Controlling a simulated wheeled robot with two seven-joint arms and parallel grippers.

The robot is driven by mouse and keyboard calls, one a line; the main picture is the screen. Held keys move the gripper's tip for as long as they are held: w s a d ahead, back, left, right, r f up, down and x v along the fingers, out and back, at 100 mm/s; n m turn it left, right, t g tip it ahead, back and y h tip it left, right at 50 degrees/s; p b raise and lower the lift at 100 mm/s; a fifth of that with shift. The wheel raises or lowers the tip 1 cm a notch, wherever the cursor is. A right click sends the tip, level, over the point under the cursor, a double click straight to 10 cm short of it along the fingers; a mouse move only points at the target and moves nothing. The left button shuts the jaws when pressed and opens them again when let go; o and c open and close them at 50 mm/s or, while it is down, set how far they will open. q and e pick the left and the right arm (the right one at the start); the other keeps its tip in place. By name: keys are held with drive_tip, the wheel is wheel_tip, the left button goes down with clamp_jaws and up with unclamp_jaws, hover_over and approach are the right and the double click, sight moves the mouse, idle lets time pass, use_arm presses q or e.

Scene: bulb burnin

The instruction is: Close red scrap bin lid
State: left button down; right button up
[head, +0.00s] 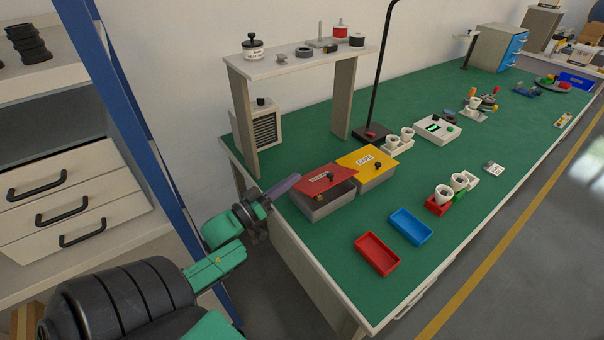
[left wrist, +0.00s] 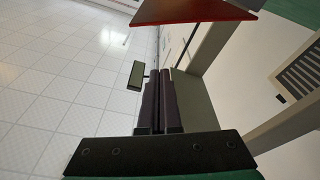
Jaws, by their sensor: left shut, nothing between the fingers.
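My right gripper is not in view.
A bin with a yellow lid (head: 366,161) stands close beside the red one. A shelf (head: 290,65) rises behind them on wooden legs. A red tray (head: 377,254) and a blue tray (head: 411,226) lie in front. A blue post (head: 150,130) stands left of my arm.

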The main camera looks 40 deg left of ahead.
use_arm(q)
wheel_tip(320, 180, up, 6)
drive_tip(key=a+m+g+h+p, duration=0.1)
drive_tip(key=m+g+p, duration=0.15)
drive_tip(key=g, duration=0.25)
drive_tip(key=b, duration=0.4)
hover_over(322, 183)
drive_tip(key=a, duration=0.2)
drive_tip(key=shift+w+d+f+g, duration=0.1)
drive_tip(key=shift+w+f+g, duration=0.05)
drive_tip(key=shift+f, duration=0.5)
drive_tip(key=shift+w+d+f+g, duration=0.1)
drive_tip(key=shift+w+f+g, duration=0.05)
drive_tip(key=shift+f, duration=0.45)
drive_tip(key=f, duration=0.1)
drive_tip(key=d+f, duration=0.1)
drive_tip(key=f, duration=0.1)
drive_tip(key=shift+s+d+f, duration=0.1)
drive_tip(key=shift+s+f, duration=0.1)
drive_tip(key=shift+d+f, duration=0.1)
drive_tip(key=shift+f, duration=0.15)
